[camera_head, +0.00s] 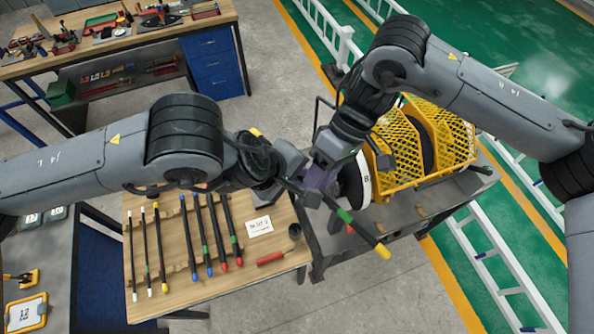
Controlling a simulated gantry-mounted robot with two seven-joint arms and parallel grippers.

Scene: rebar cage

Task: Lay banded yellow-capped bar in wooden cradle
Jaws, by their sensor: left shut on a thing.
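The wooden table (270,219) holds several dark bars (208,235) with coloured ends on notched wooden strips, a label card and a red-handled tool (272,258). A yellow mesh guard (440,135) and a white disc (355,185) crowd the stand. A workbench stands at back left.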

